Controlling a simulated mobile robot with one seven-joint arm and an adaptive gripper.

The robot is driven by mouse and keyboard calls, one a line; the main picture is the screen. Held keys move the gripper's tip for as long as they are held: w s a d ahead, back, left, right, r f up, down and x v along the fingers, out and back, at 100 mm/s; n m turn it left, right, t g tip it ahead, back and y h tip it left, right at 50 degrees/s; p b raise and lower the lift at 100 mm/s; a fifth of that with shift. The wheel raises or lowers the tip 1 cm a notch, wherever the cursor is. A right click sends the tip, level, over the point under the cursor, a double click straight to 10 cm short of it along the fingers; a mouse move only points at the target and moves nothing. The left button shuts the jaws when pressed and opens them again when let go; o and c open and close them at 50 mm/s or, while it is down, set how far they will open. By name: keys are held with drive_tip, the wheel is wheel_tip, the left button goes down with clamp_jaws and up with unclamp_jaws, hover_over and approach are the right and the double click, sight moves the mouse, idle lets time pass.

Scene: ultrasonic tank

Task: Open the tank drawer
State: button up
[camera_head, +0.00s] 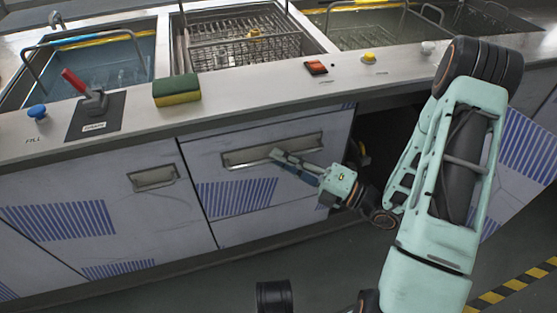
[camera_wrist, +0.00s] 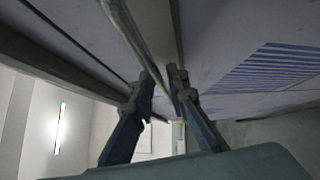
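The tank drawer front (camera_head: 218,171) is a pale panel with blue stripes under the counter, in the middle of the head view. It looks about flush with the cabinet. A long grey handle (camera_head: 303,143) runs along its upper part. My gripper (camera_head: 276,154) reaches in from the right, with its fingertips at the handle. In the wrist view my two blue fingers (camera_wrist: 160,82) stand apart. A grey strip of the handle (camera_wrist: 136,27) runs down toward the gap between their tips. I cannot tell whether the fingers touch it.
The counter above carries a sponge (camera_head: 177,91), a red-handled lever (camera_head: 86,94), a blue knob (camera_head: 38,111) and a red switch (camera_head: 316,67). A dark open bay (camera_head: 386,132) lies right of the drawer.

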drive_tip(key=shift+w+a+r, duration=0.1)
drive_tip(key=shift+w+a, duration=0.1)
drive_tip(key=shift+a, duration=0.2)
drive_tip(key=shift+c, duration=0.2)
clamp_jaws()
drive_tip(key=shift+s, duration=0.1)
